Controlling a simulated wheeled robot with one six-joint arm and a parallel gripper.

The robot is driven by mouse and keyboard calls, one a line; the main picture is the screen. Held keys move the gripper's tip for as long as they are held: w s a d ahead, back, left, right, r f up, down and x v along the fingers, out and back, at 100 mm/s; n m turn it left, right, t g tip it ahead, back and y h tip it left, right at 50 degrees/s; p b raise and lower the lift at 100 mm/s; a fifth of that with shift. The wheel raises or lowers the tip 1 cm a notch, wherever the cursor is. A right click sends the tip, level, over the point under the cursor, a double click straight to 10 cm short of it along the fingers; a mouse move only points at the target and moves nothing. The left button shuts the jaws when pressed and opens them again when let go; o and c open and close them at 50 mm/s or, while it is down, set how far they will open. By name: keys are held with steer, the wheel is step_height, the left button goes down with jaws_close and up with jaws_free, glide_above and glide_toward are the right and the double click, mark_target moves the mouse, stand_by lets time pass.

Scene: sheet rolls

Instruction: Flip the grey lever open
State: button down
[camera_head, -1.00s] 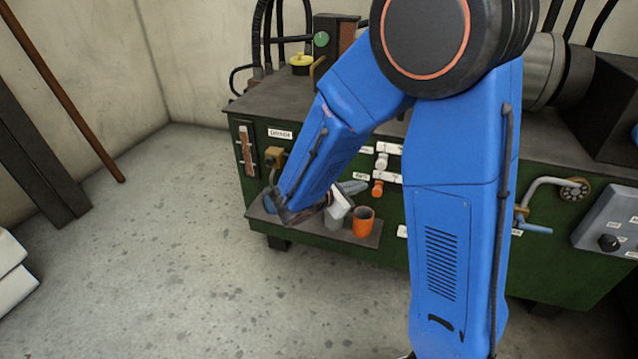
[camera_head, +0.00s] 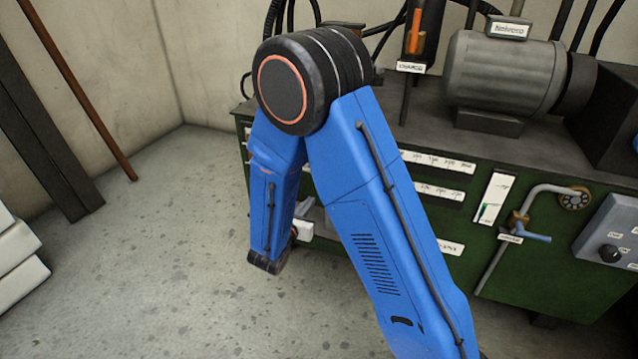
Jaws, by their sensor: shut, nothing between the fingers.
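No grey lever can be made out for sure. My blue arm covers the left and middle of the green cabinet front, where several fittings are hidden. My gripper (camera_head: 302,230) shows only as a small pale part beyond the wrist, low in front of the cabinet's left part. It is shut and empty. Its fingertips are mostly hidden, so I cannot tell whether it touches anything.
The green cabinet (camera_head: 560,270) carries a grey motor (camera_head: 500,75) and an orange-topped upright handle (camera_head: 415,45). A bent grey pipe (camera_head: 540,192) with a blue handle (camera_head: 530,237) and a grey control box (camera_head: 610,225) are at right.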

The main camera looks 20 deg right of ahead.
steer(key=w+d+r, duration=0.2)
steer(key=w+d, duration=0.3)
steer(key=w, duration=0.2)
steer(key=shift+w+d+r, duration=0.2)
steer(key=shift+d+r, duration=0.05)
steer(key=shift+r, duration=0.05)
stand_by(0.5)
steer(key=shift+a+r, duration=0.1)
stand_by(0.4)
